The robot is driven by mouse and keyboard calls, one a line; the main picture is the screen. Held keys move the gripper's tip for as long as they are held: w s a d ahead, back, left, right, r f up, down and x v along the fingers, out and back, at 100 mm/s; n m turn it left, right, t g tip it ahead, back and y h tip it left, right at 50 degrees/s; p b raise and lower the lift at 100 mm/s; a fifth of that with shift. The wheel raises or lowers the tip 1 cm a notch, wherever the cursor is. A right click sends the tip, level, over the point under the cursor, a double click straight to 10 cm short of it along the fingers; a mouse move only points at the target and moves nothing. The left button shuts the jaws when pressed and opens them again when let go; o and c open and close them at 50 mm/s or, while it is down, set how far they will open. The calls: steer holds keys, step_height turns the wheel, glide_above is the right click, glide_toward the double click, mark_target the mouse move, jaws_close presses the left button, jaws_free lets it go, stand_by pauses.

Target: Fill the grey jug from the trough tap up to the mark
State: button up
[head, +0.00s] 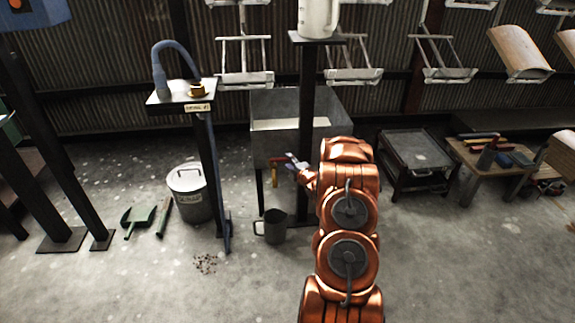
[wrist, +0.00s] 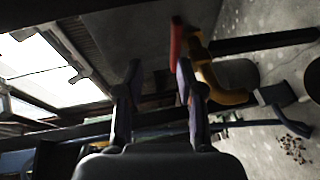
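The grey jug (head: 272,228) stands upright on the floor below the trough tap, its handle to the left. Its inside and mark cannot be made out. The tap (head: 275,176) sticks out of the front of the metal trough (head: 262,140). In the wrist view the tap has a yellow body (wrist: 222,84) and a red lever (wrist: 177,45). My gripper (head: 291,161) is just right of the tap. In the wrist view my gripper (wrist: 158,82) is open, its fingers apart; the right fingertip is close to the red lever, but contact cannot be told. No water stream is visible.
A post with a small shelf (head: 182,97) and a lidded bin (head: 188,190) stand left of the jug. Spilled bits (head: 205,263) lie on the floor. A low cart (head: 415,150) and a tool bench (head: 490,150) are right. Hangers (head: 245,77) hang behind.

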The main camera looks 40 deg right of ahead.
mark_target(287, 160)
step_height(287, 160, down, 3)
steer(key=s+d+n+t+b, duration=0.1)
steer(key=s+t, duration=0.1)
steer(key=shift+d+b+x, duration=0.15)
steer(key=shift+b+x, duration=0.4)
steer(key=shift+x, duration=1.35)
steer(key=shift+d+b+x, duration=0.1)
steer(key=shift+b+x, duration=0.4)
steer(key=shift+x, duration=1.45)
steer(key=shift+s+f, duration=0.1)
jaws_close()
